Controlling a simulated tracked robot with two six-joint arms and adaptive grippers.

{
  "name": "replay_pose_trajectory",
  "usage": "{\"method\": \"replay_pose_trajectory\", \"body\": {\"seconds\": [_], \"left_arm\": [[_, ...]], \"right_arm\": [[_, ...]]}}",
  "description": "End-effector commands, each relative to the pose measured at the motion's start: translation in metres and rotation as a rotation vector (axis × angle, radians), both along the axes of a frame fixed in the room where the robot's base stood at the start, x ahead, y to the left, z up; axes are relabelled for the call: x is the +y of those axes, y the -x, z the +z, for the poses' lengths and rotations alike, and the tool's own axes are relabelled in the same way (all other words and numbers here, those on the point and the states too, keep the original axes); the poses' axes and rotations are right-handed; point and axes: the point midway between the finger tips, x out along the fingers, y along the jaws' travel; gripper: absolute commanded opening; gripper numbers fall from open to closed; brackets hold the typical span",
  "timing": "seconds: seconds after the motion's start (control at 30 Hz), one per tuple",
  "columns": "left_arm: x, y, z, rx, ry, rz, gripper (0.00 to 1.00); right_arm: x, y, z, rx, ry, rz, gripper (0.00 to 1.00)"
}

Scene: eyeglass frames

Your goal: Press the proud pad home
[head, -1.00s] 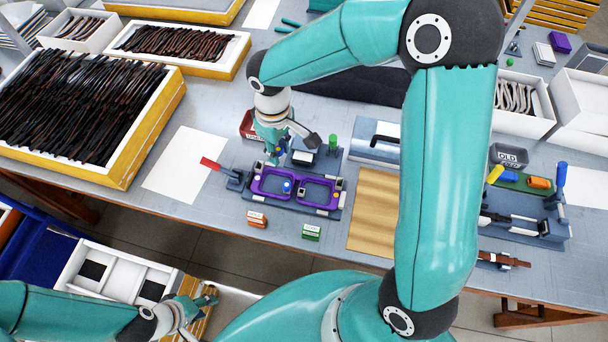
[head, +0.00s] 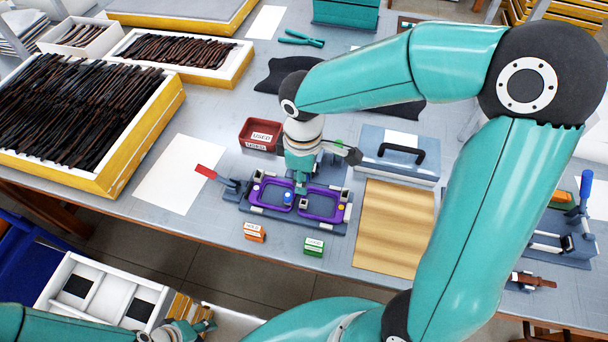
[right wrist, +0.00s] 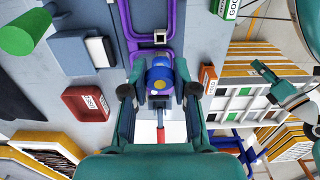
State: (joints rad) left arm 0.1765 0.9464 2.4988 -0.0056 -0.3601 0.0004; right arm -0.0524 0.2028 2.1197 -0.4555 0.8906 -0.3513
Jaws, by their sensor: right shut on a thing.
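A purple eyeglass frame (head: 322,203) lies in a grey fixture (head: 262,213) with a red-handled lever (head: 206,172) at its left. A small blue piece (head: 288,198) shows at the left rim. A yellow spot (head: 341,208) shows at the right rim. My right gripper (head: 302,186) is low over the left part of the frame. In the right wrist view its fingers close around a blue piece (right wrist: 158,73) with a yellow spot; the gripper hides most of the left rim. I cannot make out a proud pad. My left gripper (head: 205,326) is low at bottom left, clear of the fixture.
An orange box (head: 254,232) and a green box (head: 314,246) stand in front of the fixture. A red USED tray (head: 260,135) is behind it. A wooden board (head: 393,225) and a grey case (head: 397,160) are to the right. White paper (head: 180,180) lies left.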

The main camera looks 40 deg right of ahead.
Motion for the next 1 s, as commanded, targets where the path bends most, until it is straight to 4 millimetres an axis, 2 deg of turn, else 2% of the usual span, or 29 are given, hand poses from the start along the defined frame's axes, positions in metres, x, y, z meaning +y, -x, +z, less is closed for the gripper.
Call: {"method": "replay_pose_trajectory", "body": {"seconds": [0.6,1.0], "left_arm": [[0.000,0.000,-0.049,0.000,0.000,0.000,0.40],[0.000,0.000,-0.053,0.000,0.000,0.000,0.40]], "right_arm": [[0.000,0.000,-0.057,0.001,0.001,0.000,0.08],[0.000,0.000,-0.063,0.001,0.001,-0.001,0.08]]}}
